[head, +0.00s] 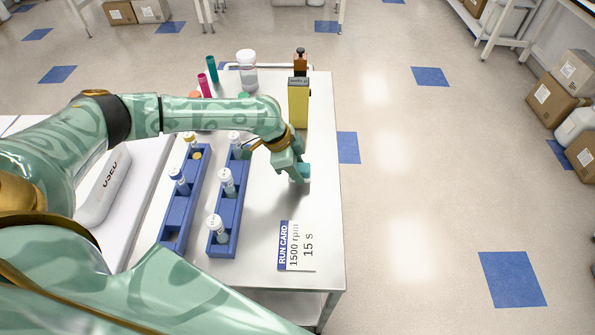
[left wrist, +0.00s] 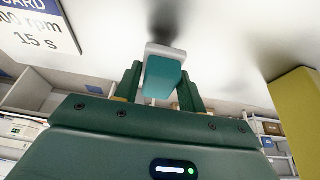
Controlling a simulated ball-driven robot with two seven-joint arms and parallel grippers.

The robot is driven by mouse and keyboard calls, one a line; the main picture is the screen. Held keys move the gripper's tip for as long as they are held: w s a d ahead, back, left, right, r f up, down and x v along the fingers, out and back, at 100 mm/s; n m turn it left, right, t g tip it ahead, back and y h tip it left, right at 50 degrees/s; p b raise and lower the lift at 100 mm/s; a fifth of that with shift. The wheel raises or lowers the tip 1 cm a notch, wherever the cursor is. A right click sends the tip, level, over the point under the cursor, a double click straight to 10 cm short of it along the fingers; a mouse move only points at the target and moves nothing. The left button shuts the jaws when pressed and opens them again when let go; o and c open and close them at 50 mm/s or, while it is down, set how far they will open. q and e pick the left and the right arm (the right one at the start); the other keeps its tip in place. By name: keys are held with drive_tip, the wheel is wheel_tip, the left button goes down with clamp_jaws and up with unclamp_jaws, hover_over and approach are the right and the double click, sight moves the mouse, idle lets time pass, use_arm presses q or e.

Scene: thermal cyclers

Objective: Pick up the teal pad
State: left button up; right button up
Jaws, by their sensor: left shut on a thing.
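My left gripper (head: 298,174) points down over the right part of the metal cart top, beyond the run card. In the left wrist view its two dark green fingers (left wrist: 162,92) are shut on the teal pad (left wrist: 163,76), a small block with a white part at its end. A dark shadow lies on the cart top just beyond the pad. I cannot tell whether the pad touches the surface. In the head view the fingers mostly hide it. My right gripper is not in view.
Two blue racks (head: 226,222) with several capped tubes stand left of the gripper. A yellow box (head: 299,104) stands behind it, and the run card (head: 299,246) lies in front. A white-lidded jar (head: 247,72) and coloured tubes stand farther back. The cart's right edge is close.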

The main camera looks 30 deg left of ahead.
use_arm(q)
drive_tip(key=s+d+r+p, duration=0.5)
drive_tip(key=s+d+r, duration=0.2)
drive_tip(key=s+r, duration=0.3)
drive_tip(key=shift+s+r, duration=0.3)
drive_tip(key=shift+s, duration=0.85)
drive_tip(key=shift+o, duration=0.9)
drive_tip(key=shift+a, duration=0.1)
drive_tip(key=shift+c, duration=0.5)
